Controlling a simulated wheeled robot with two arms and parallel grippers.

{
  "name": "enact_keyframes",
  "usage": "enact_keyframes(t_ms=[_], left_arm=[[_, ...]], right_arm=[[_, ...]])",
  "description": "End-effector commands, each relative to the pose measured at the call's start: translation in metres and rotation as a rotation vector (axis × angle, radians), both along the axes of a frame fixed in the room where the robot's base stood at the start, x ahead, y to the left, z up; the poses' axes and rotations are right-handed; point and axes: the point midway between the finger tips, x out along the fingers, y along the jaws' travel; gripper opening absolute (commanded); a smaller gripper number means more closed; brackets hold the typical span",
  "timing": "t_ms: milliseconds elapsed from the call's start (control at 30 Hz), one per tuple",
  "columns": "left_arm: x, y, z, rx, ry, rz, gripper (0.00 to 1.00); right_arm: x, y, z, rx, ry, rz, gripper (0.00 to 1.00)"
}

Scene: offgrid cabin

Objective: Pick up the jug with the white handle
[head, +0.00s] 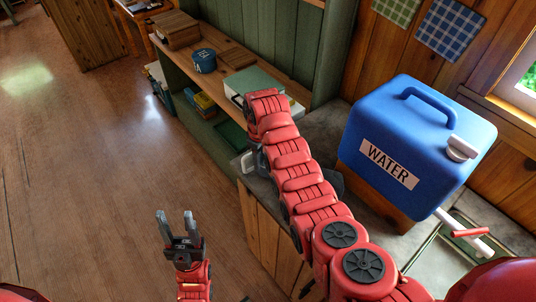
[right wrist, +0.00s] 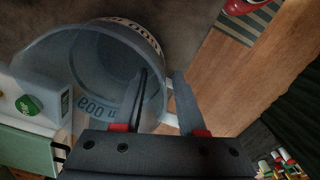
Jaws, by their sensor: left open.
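The jug (right wrist: 85,75) is a see-through grey measuring jug with dark volume marks, large in the right wrist view. A small part of its white handle (right wrist: 172,124) shows between the fingers of my right gripper (right wrist: 161,76). That gripper looks open, with one finger overlapping the jug in the picture and the other to the right of its wall. I cannot tell whether they touch it. In the head view my right arm hides most of the jug's place. My left gripper (head: 176,222) is open and empty over the floor, apart from the counter.
A blue water container (head: 415,135) stands on the counter at right. A shelf (head: 232,72) holds boxes and a dark blue tin (head: 204,60). In the wrist view, a white object with a green knob (right wrist: 27,105) is left of the jug. The floor at left is clear.

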Motion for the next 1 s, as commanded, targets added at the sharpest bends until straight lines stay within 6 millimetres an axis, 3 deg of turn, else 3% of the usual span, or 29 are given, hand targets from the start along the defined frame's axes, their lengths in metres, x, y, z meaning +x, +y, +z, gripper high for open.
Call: enact_keyframes(t_ms=[33, 300, 567, 800, 1000], left_arm=[[0.000, 0.000, 0.018, 0.000, 0.000, 0.000, 0.50], [0.000, 0.000, 0.018, 0.000, 0.000, 0.000, 0.50], [0.000, 0.000, 0.018, 0.000, 0.000, 0.000, 0.50], [0.000, 0.000, 0.018, 0.000, 0.000, 0.000, 0.50], [0.000, 0.000, 0.018, 0.000, 0.000, 0.000, 0.50]], right_arm=[[-0.004, -0.004, -0.002, -0.004, 0.012, 0.000, 0.40], [-0.001, -0.001, -0.026, 0.001, 0.001, 0.001, 0.40], [-0.001, -0.002, -0.029, 0.000, 0.001, 0.001, 0.40], [-0.001, -0.002, -0.029, 0.000, 0.001, 0.001, 0.00], [-0.001, -0.002, -0.029, 0.001, 0.001, 0.000, 0.00]])
